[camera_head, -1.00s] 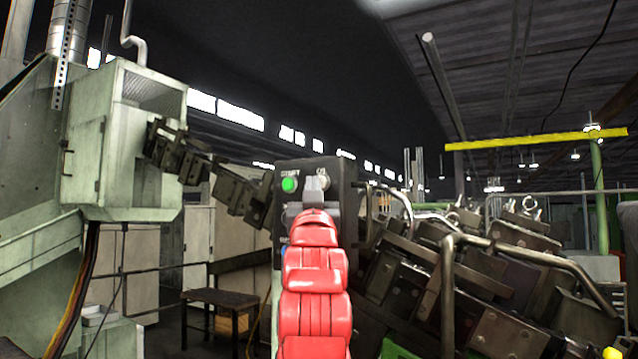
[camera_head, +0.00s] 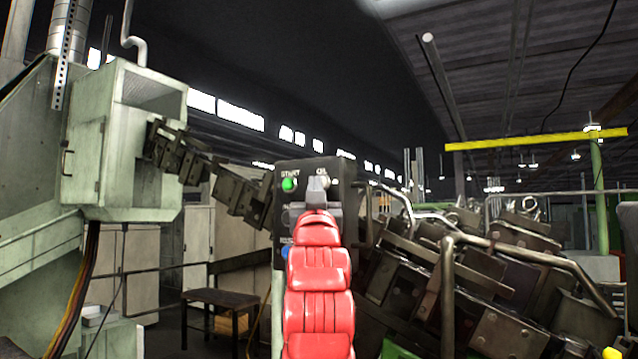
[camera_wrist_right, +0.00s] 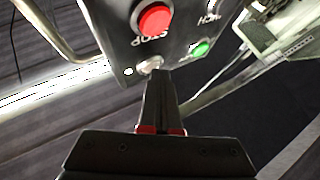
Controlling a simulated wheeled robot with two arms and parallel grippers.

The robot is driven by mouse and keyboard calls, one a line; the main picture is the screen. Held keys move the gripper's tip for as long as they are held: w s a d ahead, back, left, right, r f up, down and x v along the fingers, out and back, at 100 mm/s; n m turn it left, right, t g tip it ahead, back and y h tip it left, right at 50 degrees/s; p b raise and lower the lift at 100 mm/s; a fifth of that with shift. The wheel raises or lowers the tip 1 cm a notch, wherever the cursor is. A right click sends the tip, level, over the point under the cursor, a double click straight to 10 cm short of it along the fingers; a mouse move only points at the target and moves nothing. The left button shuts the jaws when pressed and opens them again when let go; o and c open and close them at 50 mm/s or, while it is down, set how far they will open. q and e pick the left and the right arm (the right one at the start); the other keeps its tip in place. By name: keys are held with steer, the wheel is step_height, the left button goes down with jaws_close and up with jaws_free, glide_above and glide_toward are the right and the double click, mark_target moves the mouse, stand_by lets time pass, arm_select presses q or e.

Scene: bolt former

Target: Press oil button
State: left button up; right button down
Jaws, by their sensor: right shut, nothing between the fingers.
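The dark control box (camera_head: 262,208) stands mid-picture in the head view, with a green button under the START label (camera_head: 288,185). The OIL label (camera_head: 322,173) is at its upper right. My right gripper (camera_head: 318,184) is shut and empty, its tips just below that label and hiding most of the button there. In the right wrist view the box (camera_wrist_right: 118,30) appears upside down. A pale silver button (camera_wrist_right: 151,64), the oil button by its position, is right at my shut fingertips (camera_wrist_right: 157,72). I cannot tell whether they touch. My left gripper is not in view.
In the right wrist view a red STOP button (camera_wrist_right: 155,19) and the green button (camera_wrist_right: 200,48) lie close to the fingertips. A blue button (camera_head: 285,252) is partly visible. Machine parts and bent pipes (camera_head: 460,240) crowd the right; a green cabinet (camera_head: 125,140) stands left.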

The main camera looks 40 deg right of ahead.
steer(key=shift+s+a+b, duration=0.3)
steer(key=shift+a+b, duration=0.4)
steer(key=shift+a, duration=0.05)
steer(key=a+b, duration=0.1)
steer(key=s+a+b, duration=0.1)
steer(key=a, duration=0.1)
steer(key=a+b, duration=0.1)
steer(key=shift+s+a+b, duration=0.3)
steer(key=shift+s, duration=0.1)
steer(key=shift+f, duration=0.15)
stand_by(0.6)
